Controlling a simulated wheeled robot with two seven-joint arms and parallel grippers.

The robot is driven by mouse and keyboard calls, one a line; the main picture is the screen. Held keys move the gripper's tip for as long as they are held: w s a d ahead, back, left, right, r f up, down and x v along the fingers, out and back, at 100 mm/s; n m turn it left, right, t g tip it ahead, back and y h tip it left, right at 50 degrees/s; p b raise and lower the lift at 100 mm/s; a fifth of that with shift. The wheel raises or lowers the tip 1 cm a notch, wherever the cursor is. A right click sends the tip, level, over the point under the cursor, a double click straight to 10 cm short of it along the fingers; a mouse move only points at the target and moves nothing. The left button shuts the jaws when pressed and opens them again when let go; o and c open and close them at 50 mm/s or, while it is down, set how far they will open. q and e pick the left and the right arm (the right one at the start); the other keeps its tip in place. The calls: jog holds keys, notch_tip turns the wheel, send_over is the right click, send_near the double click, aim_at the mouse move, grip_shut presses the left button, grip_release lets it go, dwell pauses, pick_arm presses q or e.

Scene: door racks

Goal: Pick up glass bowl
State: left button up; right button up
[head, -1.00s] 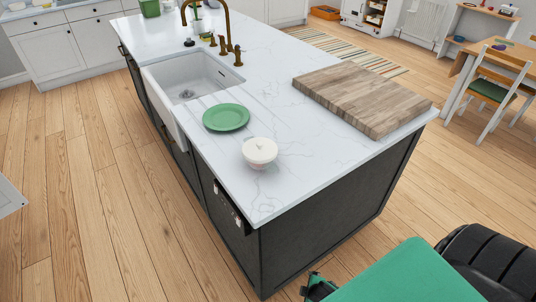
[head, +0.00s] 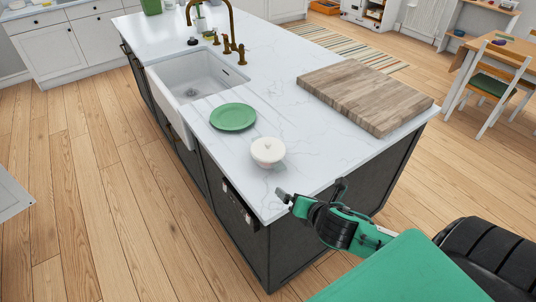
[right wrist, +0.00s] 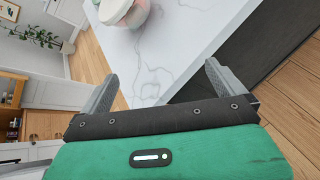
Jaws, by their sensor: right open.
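A glass bowl (head: 268,154) with a white lid sits upright on the island's marble top near its front end. Its lower part looks clear. It also shows at the top of the right wrist view (right wrist: 124,10), cut off by the frame edge. My right gripper (head: 312,190) is at the island's near right edge, to the right of the bowl and apart from it. In the right wrist view its two grey fingers (right wrist: 160,82) are spread wide with nothing between them. My left gripper is not in view.
A green plate (head: 233,117) lies just behind and left of the bowl. A wooden cutting board (head: 365,94) lies at the right of the marble top (head: 285,112). A white sink (head: 195,78) and brass tap (head: 236,45) are at the left.

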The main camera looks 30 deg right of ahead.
aim_at(276, 163)
jog(key=w+r+n, duration=0.1)
jog(key=n, duration=0.1)
jog(key=w+d+r+n+t, duration=0.1)
jog(key=n, duration=0.1)
jog(key=w+r+n, duration=0.1)
jog(key=n, duration=0.1)
jog(key=shift+d+n+t+y, duration=0.15)
jog(key=shift+n+t+y, duration=0.15)
jog(key=shift+n, duration=0.1)
jog(key=shift+w+d+r+n, duration=0.1)
jog(key=shift+w+n, duration=0.3)
jog(key=shift+n, duration=0.2)
jog(key=p+x, duration=0.2)
jog(key=x, duration=0.6)
jog(key=shift+w+p, duration=0.35)
jog(key=shift+w, duration=0.2)
jog(key=p+x, duration=0.1)
jog(key=x, duration=0.2)
jog(key=shift+f, duration=0.2)
jog(key=shift+w+f, duration=0.3)
jog(key=shift+w, duration=0.25)
jog(key=shift+r+y, duration=0.15)
jog(key=shift+y, duration=0.15)
grip_shut()
